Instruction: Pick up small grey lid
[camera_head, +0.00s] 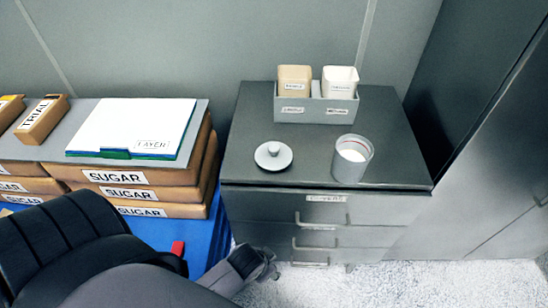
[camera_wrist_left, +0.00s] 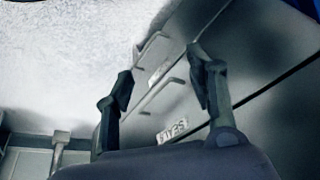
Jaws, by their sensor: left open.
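The small grey lid (camera_head: 273,155), round with a knob on top, lies on the left front part of the dark cabinet top (camera_head: 240,130). An open grey canister (camera_head: 352,160) with white powder inside stands upright to its right. My left gripper (camera_head: 267,264) is low in front of the cabinet drawers, below the level of the lid and apart from it. In the left wrist view the gripper (camera_wrist_left: 160,75) has its two fingers spread, with nothing between them. The lid does not show in that view. My right gripper is not in view.
A grey holder (camera_head: 316,108) with a tan box and a white box stands at the back of the cabinet. Drawer handles (camera_head: 320,225) stick out in front, and also show in the left wrist view (camera_wrist_left: 160,90). Sugar boxes (camera_head: 120,177) are stacked at left.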

